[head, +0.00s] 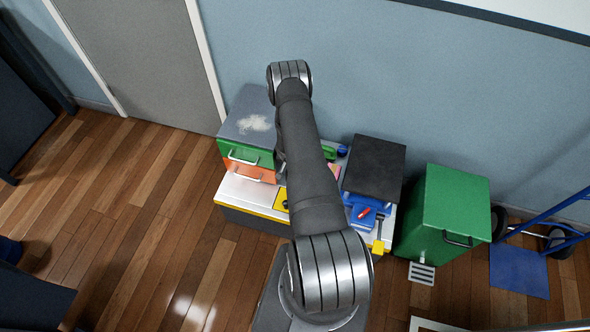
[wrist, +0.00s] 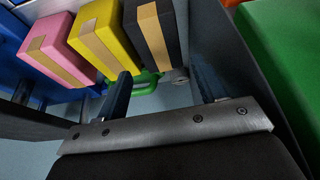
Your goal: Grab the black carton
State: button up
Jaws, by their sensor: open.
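The black carton (wrist: 170,28) shows at the top middle of the wrist view, with a tan tape stripe down its face. It is the rightmost of three cartons in a row, beside a yellow carton (wrist: 122,50) and a pink carton (wrist: 45,40). My gripper (wrist: 162,76) is open, its two fingers apart with nothing held between them. The fingertips appear just below the black carton in the picture, one toward each side of it; I cannot tell the remaining depth. In the head view my arm hides the gripper and the black carton.
A dark panel (wrist: 232,50) stands close to the right finger in the wrist view, with a green surface (wrist: 285,50) beyond it. A green handle-like thing (wrist: 146,82) shows between the fingers. In the head view, a green bin (head: 440,210) stands right of the dark-topped unit (head: 374,165).

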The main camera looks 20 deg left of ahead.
jog(key=shift+x, duration=3.95)
jog(key=shift+d+f, duration=0.1)
jog(key=shift+f, duration=0.15)
jog(key=shift+s, duration=0.1)
jog(key=shift+c, duration=0.2)
jog(key=c, duration=0.8)
jog(key=shift+r, duration=0.1)
notch_tip(320, 180, up, 28)
jog(key=shift+w, duration=0.2)
